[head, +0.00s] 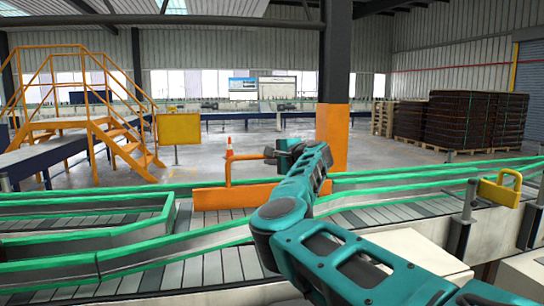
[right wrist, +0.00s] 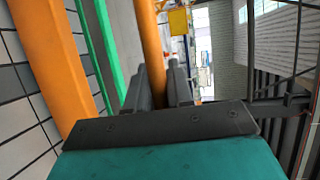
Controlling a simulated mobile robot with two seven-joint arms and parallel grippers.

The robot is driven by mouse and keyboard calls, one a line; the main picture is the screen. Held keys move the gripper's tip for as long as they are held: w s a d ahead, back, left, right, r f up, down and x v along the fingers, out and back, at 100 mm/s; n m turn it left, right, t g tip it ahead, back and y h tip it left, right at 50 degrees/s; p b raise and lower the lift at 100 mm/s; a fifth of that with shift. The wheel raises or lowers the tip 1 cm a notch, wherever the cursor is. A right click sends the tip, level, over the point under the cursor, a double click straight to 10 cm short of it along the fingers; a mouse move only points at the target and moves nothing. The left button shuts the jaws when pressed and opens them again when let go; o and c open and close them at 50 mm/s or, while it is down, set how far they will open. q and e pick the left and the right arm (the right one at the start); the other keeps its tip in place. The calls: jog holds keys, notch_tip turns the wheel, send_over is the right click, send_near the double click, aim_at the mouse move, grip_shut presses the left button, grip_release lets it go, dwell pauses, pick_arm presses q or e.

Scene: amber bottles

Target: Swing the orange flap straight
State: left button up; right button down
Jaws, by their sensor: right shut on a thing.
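The orange flap (head: 235,198) stands on edge across the middle of the conveyor in the head view, its right part passing behind my right arm. An orange tube handle (head: 229,173) rises from it. My right gripper (head: 270,154) is at the upper part of this handle. In the right wrist view, the dark fingers of my right gripper (right wrist: 160,82) are shut around the orange handle tube (right wrist: 151,40), and the orange flap (right wrist: 52,75) runs along the left. The gripped stretch is partly hidden by the fingers. My left gripper is out of view.
Green guide rails (head: 430,177) border the grey conveyor slats (head: 215,268), and one also shows in the right wrist view (right wrist: 101,50). A yellow bracket (head: 500,188) stands at right. Yellow stairs (head: 115,135), an orange-based column (head: 333,130) and stacked crates (head: 475,120) are behind.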

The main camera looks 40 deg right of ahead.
jog(key=shift+a+f, duration=0.1)
jog(key=shift+f, duration=0.1)
jog(key=c, duration=1.1)
grip_release()
jog(key=shift+s+r, duration=0.1)
jog(key=shift+r, duration=0.05)
jog(key=shift+s, duration=0.1)
jog(key=s+a+r, duration=0.1)
jog(key=s+r, duration=0.1)
jog(key=s, duration=1)
jog(key=shift+s+r+b, duration=0.15)
jog(key=shift+s+b, duration=0.1)
jog(key=shift+b, duration=0.2)
